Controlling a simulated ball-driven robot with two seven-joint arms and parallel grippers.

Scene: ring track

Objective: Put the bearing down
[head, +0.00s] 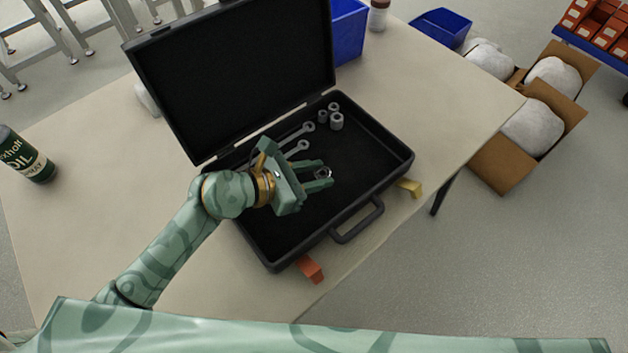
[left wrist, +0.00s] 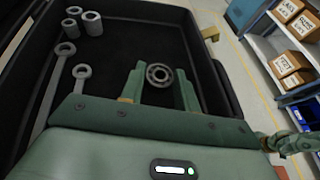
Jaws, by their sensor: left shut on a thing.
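The bearing is a small grey metal ring (head: 323,173) at the tips of my left gripper (head: 318,179) in the head view. My left gripper is shut on it. The left wrist view shows the bearing (left wrist: 158,75) between the two green fingers, its open face towards the camera. The gripper is over the black interior of an open tool case (head: 372,197). I cannot tell whether the bearing touches the case floor.
Wrenches (head: 299,148) and several grey sockets (head: 337,122) lie in the case towards its hinge side. The raised lid (head: 235,75) stands behind. An orange latch (head: 311,270) and a yellow latch (head: 410,188) stick out in front.

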